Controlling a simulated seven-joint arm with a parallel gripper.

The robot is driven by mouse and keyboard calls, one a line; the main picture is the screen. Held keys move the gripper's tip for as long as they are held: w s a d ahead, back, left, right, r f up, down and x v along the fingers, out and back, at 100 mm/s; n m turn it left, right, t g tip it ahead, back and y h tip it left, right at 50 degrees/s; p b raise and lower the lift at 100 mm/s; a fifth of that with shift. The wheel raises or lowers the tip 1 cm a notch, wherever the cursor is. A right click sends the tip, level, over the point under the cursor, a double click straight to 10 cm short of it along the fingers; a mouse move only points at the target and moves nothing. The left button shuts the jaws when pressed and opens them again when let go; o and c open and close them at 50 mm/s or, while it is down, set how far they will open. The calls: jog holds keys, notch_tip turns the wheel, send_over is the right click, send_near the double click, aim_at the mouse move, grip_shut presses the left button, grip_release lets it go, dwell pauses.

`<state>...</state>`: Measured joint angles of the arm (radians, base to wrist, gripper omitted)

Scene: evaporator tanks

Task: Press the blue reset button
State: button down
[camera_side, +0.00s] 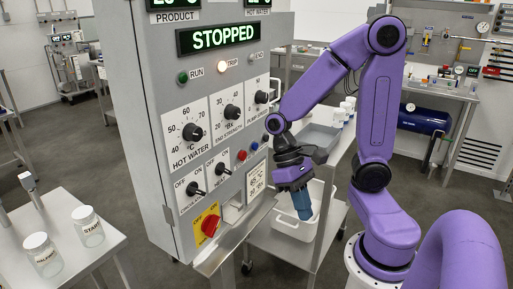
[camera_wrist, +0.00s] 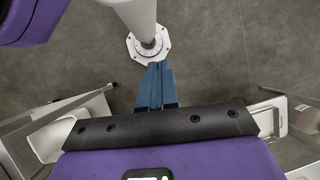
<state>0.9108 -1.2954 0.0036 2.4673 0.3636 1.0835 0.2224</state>
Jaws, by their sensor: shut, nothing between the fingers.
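The blue reset button (camera_side: 242,155) is a small round button on the front of the grey control panel (camera_side: 145,120), right of the lower switches. A small red button (camera_side: 254,146) sits beside it. My gripper (camera_side: 304,214) is shut and empty, with its blue fingers pointing down, to the right of the panel and lower than the button. It is apart from the panel. In the wrist view the closed fingers (camera_wrist: 159,68) point at the floor and my base; the button is not in that view.
The panel display (camera_side: 217,38) reads STOPPED and the TRIP lamp (camera_side: 222,66) glows. A red knob on a yellow plate (camera_side: 207,222) is low on the panel. A metal ledge (camera_side: 236,237) juts out below. A white tub (camera_side: 292,226) stands on a cart under my gripper.

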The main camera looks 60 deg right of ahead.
jog(key=w+d+m+t+y, duration=0.4)
jog(key=w+d+m+t, duration=0.2)
jog(key=m, duration=1)
jog(key=w+d+m+t+y, duration=0.5)
jog(key=d+m+t, duration=0.5)
jog(key=d+m, duration=0.4)
jog(key=m, duration=0.3)
jog(key=shift+w+d+f+m+t+y, duration=0.3)
jog(key=shift+w+d+f+t, duration=0.05)
jog(key=shift+w+f+t, duration=0.05)
send_near(255, 146)
jog(key=w+a+f, duration=0.2)
jog(key=a, duration=0.3)
jog(key=shift+w, duration=0.25)
jog(key=shift+w, duration=0.15)
jog(key=shift+w, duration=0.25)
